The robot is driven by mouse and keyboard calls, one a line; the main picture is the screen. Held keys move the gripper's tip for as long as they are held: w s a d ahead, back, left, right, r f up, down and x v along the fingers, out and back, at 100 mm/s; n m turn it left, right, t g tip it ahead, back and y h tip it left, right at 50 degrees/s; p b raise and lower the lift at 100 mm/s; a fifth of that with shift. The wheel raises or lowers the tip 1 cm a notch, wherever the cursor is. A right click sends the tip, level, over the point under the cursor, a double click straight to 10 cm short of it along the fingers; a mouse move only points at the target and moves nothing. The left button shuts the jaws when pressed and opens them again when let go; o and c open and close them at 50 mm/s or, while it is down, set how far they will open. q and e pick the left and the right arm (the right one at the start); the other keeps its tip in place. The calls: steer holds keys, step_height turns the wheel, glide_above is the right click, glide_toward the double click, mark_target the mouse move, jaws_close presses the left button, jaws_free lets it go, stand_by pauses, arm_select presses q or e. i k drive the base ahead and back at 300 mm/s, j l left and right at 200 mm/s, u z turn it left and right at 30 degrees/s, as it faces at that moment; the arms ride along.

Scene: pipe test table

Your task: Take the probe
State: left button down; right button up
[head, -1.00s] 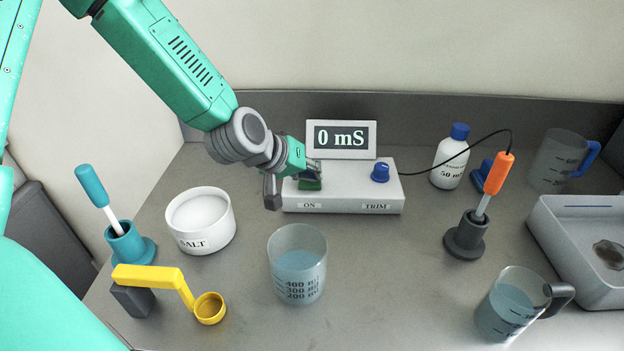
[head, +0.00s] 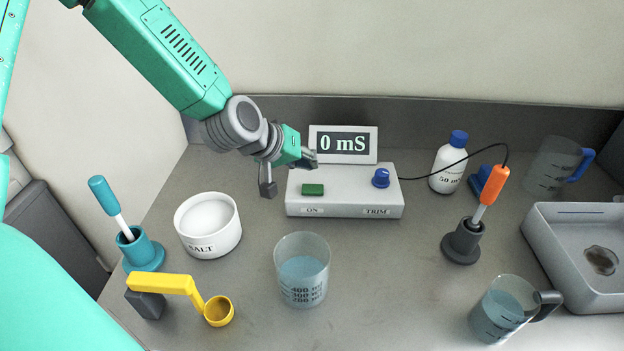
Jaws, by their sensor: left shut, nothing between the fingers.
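The probe (head: 493,185) has an orange handle and a pale shaft, and stands tilted in a dark grey holder (head: 462,243) on the right side of the table. A black cable runs from its top to the meter box (head: 344,190). The meter's display (head: 343,143) reads 0 mS. My left gripper (head: 289,172) is shut and empty, raised just above the left end of the meter box, near the green ON button (head: 313,190). It is well to the left of the probe. My right gripper is not in view.
A beaker of water (head: 302,270) stands front centre. A salt bowl (head: 208,226), a teal stirrer holder (head: 143,250) and a yellow scoop (head: 165,284) are at left. A jug (head: 500,312), a bottle (head: 449,165) and a tray (head: 575,285) are at right.

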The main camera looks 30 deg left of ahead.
mark_target(494, 182)
steer(key=k+l, duration=0.8)
